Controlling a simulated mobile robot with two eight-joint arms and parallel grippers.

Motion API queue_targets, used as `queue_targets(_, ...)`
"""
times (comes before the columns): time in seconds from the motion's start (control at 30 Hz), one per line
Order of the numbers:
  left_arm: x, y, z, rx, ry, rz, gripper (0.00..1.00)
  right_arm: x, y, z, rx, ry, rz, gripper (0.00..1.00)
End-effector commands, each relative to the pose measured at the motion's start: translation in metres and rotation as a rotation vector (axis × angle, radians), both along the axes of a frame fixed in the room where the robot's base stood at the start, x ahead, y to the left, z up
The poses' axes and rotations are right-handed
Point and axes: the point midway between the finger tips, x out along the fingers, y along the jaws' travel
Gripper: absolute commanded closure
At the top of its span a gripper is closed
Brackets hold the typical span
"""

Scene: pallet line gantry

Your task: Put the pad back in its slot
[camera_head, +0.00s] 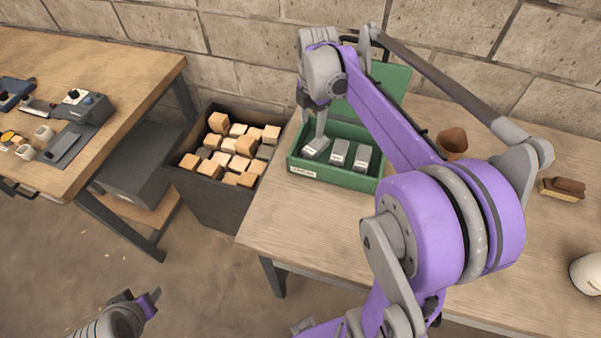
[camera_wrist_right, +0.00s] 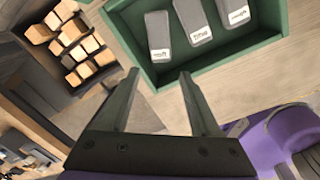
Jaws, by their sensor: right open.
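Several-sided green box (camera_head: 335,178) with a label on its front stands on the wooden table, its green lid (camera_head: 393,80) raised at the back. Inside lie three grey labelled pads: a left one (camera_head: 316,148), a middle one (camera_head: 338,152) and a right one (camera_head: 362,158). They also show in the right wrist view, the nearest one (camera_wrist_right: 164,35) just beyond my fingertips. The left pad sits askew to the other two in the head view. My right gripper (camera_wrist_right: 158,76) is open and empty at the box's edge. My left gripper (camera_head: 146,302) is low at left, away from the table; its jaws are unclear.
A dark bin (camera_head: 215,197) of wooden blocks stands left of the table. A brown pot (camera_head: 452,142), a brush (camera_head: 562,188) and a white container (camera_head: 588,272) are at right. Another bench (camera_head: 110,55) with devices is at far left. The table's front left is clear.

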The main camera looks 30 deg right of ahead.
Motion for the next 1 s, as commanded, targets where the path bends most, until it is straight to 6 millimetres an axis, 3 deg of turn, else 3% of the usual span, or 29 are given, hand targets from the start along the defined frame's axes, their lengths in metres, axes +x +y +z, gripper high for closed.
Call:
queue_targets(0.03, 0.0, 0.0, 0.0, 0.0, 0.0, 0.0, 0.51, -0.012, 0.018, 0.0, -0.001, -0.029, -0.093, 0.36)
queue_targets(0.2, 0.0, 0.0, 0.0, 0.0, 0.0, 0.0, 0.51, -0.052, 0.073, -0.006, 0.039, -0.163, -0.527, 0.36)
queue_targets(0.5, 0.0, 0.0, 0.0, 0.0, 0.0, 0.0, 0.51, -0.128, 0.141, -0.045, 0.29, -0.34, -1.255, 0.36)
queue_targets(0.7, 0.0, 0.0, 0.0, 0.0, 0.0, 0.0, 0.51, -0.154, 0.16, -0.066, 0.438, -0.365, -1.527, 0.36)
queue_targets(1.0, 0.0, 0.0, 0.0, 0.0, 0.0, 0.0, 0.51, -0.159, 0.163, -0.071, 0.474, -0.364, -1.593, 0.36)
